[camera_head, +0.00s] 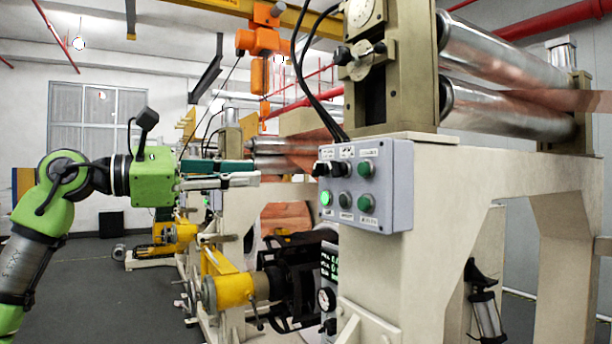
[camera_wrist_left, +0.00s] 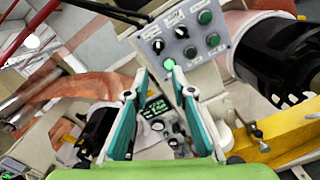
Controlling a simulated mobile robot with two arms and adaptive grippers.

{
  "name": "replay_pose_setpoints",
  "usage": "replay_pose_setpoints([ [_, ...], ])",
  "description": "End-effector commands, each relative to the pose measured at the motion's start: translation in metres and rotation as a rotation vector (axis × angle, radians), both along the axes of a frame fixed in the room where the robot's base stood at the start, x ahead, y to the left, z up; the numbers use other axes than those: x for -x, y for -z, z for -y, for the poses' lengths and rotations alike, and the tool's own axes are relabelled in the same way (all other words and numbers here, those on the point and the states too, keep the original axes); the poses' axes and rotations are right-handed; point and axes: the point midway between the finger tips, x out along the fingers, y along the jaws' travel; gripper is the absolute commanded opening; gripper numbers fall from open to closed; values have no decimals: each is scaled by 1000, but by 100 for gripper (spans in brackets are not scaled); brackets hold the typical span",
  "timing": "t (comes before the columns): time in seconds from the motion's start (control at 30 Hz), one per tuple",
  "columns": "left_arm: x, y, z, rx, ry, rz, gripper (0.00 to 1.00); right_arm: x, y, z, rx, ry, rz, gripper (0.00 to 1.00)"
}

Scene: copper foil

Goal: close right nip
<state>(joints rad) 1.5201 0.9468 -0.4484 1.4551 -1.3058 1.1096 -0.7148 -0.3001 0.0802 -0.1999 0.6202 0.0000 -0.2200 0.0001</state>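The grey control box (camera_head: 389,210) hangs on the front of the cream machine frame. Its top row has two black selector knobs (camera_head: 338,168) and a green button (camera_head: 366,169). Its lower row has a lit green button (camera_head: 326,198), a dark button (camera_head: 345,199) and another green button (camera_head: 366,203). In the left wrist view the box shows at the top, with the knobs (camera_wrist_left: 181,32) and the lit button (camera_wrist_left: 169,64). My left gripper (camera_head: 257,173) is left of the box, pointing at it, open and empty; its fingertips (camera_wrist_left: 156,78) show apart. My right gripper is not in view.
Large metal rollers (camera_head: 505,55) with copper foil stand above the frame at right. Black cables (camera_head: 310,75) drop behind the box. A yellow shaft holder (camera_head: 232,290) and a black unit (camera_head: 298,285) lie below my gripper. Open floor (camera_head: 100,275) is at left.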

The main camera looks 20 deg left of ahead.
Motion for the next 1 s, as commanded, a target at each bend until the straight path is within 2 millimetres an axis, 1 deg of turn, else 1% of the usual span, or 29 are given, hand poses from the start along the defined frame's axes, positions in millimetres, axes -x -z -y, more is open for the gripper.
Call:
replay_pose_setpoints([
  [0.03,6,-4,-3,-31,-15,20,23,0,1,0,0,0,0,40],
  [0.1,9,-7,-3,-53,-24,35,23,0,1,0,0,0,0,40],
  [0.23,2,-9,4,-59,-26,36,23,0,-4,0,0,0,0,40],
  [0.37,-14,-10,20,-56,-23,34,23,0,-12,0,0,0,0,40],
  [0.6,-51,-11,58,-55,-21,33,23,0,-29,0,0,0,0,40],
  [0.7,-65,-11,70,-54,-22,33,23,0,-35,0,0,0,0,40],
  [0.83,-77,-10,83,-53,-23,34,23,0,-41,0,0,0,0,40],
  [1.0,-86,-9,91,-52,-25,34,23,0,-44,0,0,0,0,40],
])
